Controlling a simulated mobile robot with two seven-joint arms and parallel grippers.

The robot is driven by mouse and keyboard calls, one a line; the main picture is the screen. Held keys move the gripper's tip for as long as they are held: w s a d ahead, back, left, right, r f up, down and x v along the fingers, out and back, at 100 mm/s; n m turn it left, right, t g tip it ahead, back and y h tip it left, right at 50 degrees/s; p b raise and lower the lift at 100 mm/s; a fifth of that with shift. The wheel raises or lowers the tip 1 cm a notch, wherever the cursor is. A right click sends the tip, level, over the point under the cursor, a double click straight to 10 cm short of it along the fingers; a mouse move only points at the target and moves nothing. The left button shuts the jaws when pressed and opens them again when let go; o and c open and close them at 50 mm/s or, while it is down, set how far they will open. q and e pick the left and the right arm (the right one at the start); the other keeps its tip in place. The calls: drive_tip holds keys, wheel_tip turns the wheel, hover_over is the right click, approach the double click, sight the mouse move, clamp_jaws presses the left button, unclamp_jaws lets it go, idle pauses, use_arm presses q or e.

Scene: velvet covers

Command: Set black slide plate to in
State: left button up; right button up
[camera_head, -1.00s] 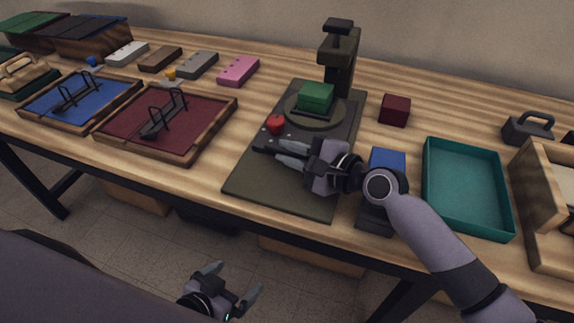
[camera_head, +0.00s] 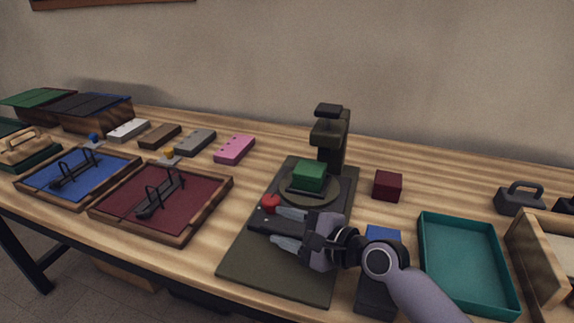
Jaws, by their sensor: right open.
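The olive press (camera_head: 329,140) stands on a dark olive base board (camera_head: 262,268). A green block (camera_head: 310,175) sits on the round bed under its head. The black slide plate (camera_head: 262,224) lies low on the board, in front of the bed, partly hidden by my gripper. A red knob (camera_head: 269,203) stands beside it, at its far side. My right gripper (camera_head: 277,225) is open, its fingers pointing left over the board. One finger is close to the red knob and the other is on the near side of the plate. I cannot tell whether they touch. My left gripper is out of view.
A dark box with a blue top (camera_head: 382,236) stands close beside my right wrist. A teal tray (camera_head: 464,306), a dark red block (camera_head: 388,185) and a wooden box (camera_head: 535,265) are to the right. Wooden trays (camera_head: 187,231) with black handles lie left.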

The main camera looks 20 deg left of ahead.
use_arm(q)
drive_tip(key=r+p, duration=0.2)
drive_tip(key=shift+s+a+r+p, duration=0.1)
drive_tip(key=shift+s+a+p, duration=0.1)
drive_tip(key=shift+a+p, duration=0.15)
use_arm(e)
wheel_tip(320, 180, up, 18)
drive_tip(key=shift+r, duration=0.15)
